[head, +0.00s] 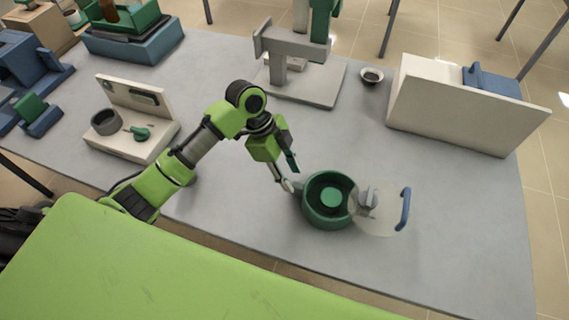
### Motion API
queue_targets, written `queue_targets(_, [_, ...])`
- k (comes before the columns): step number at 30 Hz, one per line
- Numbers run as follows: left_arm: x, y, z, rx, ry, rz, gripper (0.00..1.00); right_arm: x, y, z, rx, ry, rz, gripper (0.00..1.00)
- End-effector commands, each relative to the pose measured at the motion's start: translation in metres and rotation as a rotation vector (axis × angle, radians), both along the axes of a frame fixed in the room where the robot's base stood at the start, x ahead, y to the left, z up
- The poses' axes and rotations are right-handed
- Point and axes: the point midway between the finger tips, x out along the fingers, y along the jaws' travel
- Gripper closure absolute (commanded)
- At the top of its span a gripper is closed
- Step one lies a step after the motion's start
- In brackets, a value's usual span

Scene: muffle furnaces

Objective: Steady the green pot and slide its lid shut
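The green pot (311,206) stands on the grey table, and a round green form shows inside its open top. Its pale, see-through lid (380,222) sits off to the right, overlapping only the pot's right rim. The lid has a grey knob-like piece near the pot and an upright blue handle (403,208) at its far right. My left gripper (291,178) is at the pot's left side, by a small grey side handle (298,188). Its fingers are apart; whether they touch the handle is unclear. My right gripper is out of view.
A white panel-like box (460,110) stands at the back right, with a small bowl (371,76) beside it. A grey-and-green stand (300,85) is behind the pot. A white unit (135,120) is at left. The table right of the lid is clear.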

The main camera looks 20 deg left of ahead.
Motion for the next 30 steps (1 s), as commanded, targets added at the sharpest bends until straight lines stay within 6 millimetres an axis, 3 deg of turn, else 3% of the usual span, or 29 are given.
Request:
queue_targets(12, [0.000,-0.021,-0.051,-0.001,-0.001,0.001,0.65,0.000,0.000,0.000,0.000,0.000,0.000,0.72])
queue_targets(26, [0.000,-0.025,-0.061,0.001,-0.002,0.001,0.65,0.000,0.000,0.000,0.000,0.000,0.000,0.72])
queue_targets(27, [0.000,-0.025,-0.061,0.001,-0.002,0.001,0.68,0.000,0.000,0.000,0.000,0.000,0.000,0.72])
queue_targets(30, [0.000,-0.025,-0.061,0.001,-0.002,0.001,0.94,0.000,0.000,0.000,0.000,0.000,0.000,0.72])
